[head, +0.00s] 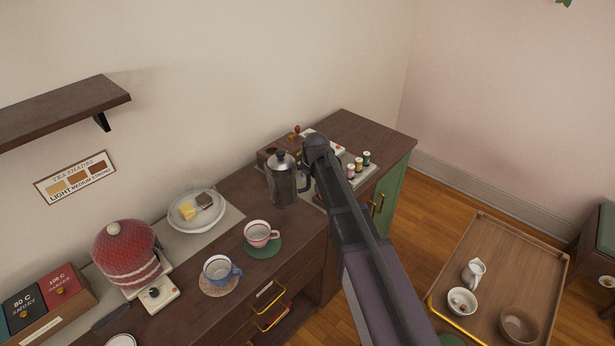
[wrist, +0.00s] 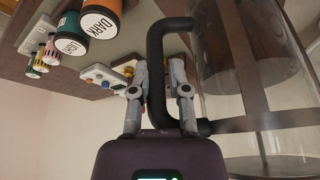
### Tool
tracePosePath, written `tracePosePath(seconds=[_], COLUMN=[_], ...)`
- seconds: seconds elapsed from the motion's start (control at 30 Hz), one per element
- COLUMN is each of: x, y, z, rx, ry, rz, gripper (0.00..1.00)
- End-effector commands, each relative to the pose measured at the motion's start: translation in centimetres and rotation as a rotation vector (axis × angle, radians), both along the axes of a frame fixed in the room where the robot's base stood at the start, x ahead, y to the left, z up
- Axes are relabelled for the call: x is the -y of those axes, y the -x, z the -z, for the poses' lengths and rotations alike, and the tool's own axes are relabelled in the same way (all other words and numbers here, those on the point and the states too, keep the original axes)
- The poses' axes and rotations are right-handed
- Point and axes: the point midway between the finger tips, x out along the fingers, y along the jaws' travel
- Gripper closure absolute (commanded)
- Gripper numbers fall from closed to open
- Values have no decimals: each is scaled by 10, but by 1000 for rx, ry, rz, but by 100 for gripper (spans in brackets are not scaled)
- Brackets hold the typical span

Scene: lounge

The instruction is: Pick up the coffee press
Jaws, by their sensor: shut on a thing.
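The coffee press (head: 282,183) is a glass and dark metal cylinder with a domed lid and knob. It is upright at the dark wooden cabinet top, left of my arm; whether its base touches the surface is unclear. In the wrist view its glass body (wrist: 235,75) fills the right side, with its black handle beside it. My gripper (wrist: 158,82) is shut on that handle, one finger on each side. In the head view my arm hides the fingers.
A wooden tray table (head: 500,260) is at right.

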Motion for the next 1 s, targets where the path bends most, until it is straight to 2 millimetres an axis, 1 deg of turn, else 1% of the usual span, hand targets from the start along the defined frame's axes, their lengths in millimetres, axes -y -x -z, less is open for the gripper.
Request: tracePosePath(seconds=[0.03,0.3,1.0], x=[0,0,0], y=[0,0,0], z=[-9,-21,-24], rx=[0,0,1], ry=[-2,-2,-1], rz=[1,1,2], gripper=[100,100,100])
